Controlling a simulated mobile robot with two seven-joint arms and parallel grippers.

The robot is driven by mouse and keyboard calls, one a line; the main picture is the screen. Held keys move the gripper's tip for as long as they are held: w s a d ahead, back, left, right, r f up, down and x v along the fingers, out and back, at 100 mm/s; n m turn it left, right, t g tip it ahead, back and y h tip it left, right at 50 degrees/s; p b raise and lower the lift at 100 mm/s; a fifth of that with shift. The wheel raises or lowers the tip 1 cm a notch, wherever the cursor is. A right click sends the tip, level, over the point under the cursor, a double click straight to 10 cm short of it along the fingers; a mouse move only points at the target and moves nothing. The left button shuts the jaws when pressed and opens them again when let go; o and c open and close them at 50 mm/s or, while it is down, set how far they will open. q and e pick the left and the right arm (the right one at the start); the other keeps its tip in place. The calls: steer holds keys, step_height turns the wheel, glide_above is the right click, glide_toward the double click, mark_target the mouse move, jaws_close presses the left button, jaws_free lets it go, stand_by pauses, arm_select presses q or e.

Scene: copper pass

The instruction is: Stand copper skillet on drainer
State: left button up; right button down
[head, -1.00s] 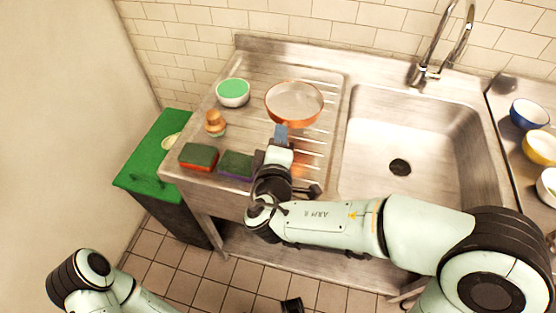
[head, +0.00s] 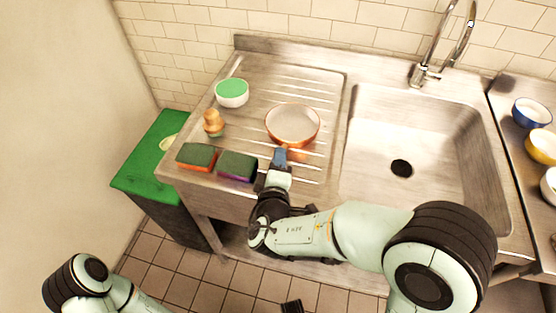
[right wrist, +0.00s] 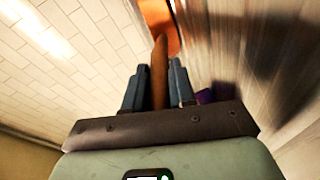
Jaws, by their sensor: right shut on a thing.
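The copper skillet (head: 292,125), with a pale inside and copper rim, is over the ribbed steel drainer (head: 328,92), open side up. I cannot tell if its base touches the ribs. My right gripper (head: 281,160) is shut on its handle, which points to the front edge. In the right wrist view the brown handle (right wrist: 159,72) stands between the two fingers (right wrist: 157,88), with part of the copper pan (right wrist: 159,18) beyond.
Two sponges (head: 196,156) (head: 238,167) lie at the drainer's front left, close beside my right gripper. A wooden-topped brush (head: 213,122) and a white bowl with green inside (head: 232,93) stand behind. The sink (head: 430,140) is right. Several bowls (head: 530,112) stand far right.

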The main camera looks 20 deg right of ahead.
steer(key=shift+f, duration=0.1)
steer(key=c, duration=0.9)
jaws_free()
steer(key=shift+r, duration=0.2)
steer(key=v, duration=1.2)
steer(key=shift+s, duration=0.1)
